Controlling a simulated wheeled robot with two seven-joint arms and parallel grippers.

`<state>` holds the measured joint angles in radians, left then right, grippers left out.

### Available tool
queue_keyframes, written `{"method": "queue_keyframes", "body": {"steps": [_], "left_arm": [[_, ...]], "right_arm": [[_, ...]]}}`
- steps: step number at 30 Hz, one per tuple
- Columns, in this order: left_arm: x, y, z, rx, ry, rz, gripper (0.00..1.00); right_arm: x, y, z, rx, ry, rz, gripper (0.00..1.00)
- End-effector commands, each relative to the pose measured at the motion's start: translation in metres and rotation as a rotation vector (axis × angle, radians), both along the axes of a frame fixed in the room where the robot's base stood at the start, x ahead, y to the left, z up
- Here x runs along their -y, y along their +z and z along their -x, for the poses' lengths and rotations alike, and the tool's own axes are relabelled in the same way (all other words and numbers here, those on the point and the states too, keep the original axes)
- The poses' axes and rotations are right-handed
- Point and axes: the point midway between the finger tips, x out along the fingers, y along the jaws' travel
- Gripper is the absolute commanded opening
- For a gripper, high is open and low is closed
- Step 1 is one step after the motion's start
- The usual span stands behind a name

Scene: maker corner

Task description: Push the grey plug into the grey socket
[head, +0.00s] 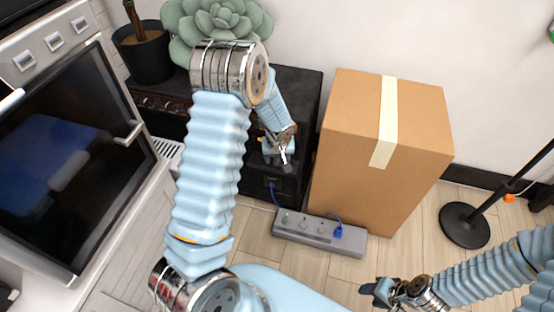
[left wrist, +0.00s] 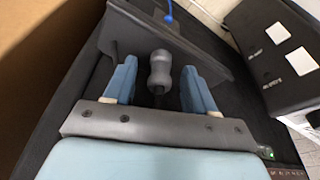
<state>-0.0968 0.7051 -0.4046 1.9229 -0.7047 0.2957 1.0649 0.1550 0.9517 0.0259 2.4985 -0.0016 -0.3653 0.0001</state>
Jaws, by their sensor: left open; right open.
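A grey, rounded plug-like piece (left wrist: 159,72) with a narrow dark stem stands between the two light-blue fingers of my left gripper (left wrist: 158,85) in the left wrist view. The fingers are open on either side of it, with gaps showing. In the head view my left gripper (head: 281,150) is at the front of the black cabinet; the grey piece is not clear there. A grey power strip (head: 295,233) lies on the floor below; which opening is the grey socket I cannot tell. My right gripper (head: 374,290) is open and empty, low over the floor.
A blue plug (head: 338,232) sits on the strip, with blue cord nearby. A cardboard box (head: 375,180) stands right of the black cabinet (head: 300,90). An oven (head: 75,160) is at left, a stand base (head: 464,225) at right. Floor near the right gripper is clear.

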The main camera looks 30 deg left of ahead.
Motion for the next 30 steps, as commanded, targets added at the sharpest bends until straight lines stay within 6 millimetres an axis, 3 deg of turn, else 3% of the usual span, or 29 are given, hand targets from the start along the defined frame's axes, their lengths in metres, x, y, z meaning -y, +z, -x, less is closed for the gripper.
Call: {"method": "queue_keyframes", "body": {"steps": [1, 9, 12, 25, 30], "left_arm": [[0.000, 0.000, 0.000, 0.000, 0.000, 0.000, 0.54], [0.000, 0.000, 0.000, 0.000, 0.000, 0.000, 0.12], [0.000, 0.000, 0.000, 0.000, 0.000, 0.000, 0.01], [0.001, 0.003, 0.003, 0.000, -0.001, 0.000, 0.01], [0.002, 0.019, 0.007, 0.004, 0.001, 0.001, 0.00]], "right_arm": [[0.000, 0.000, 0.000, 0.000, 0.000, 0.000, 0.46], [0.000, 0.000, 0.000, 0.000, 0.000, 0.000, 0.46], [0.000, 0.000, 0.000, 0.000, 0.000, 0.000, 0.46], [0.000, -0.002, 0.000, 0.001, 0.000, 0.000, 0.46], [0.001, -0.003, 0.000, 0.000, -0.002, 0.002, 0.46]]}}
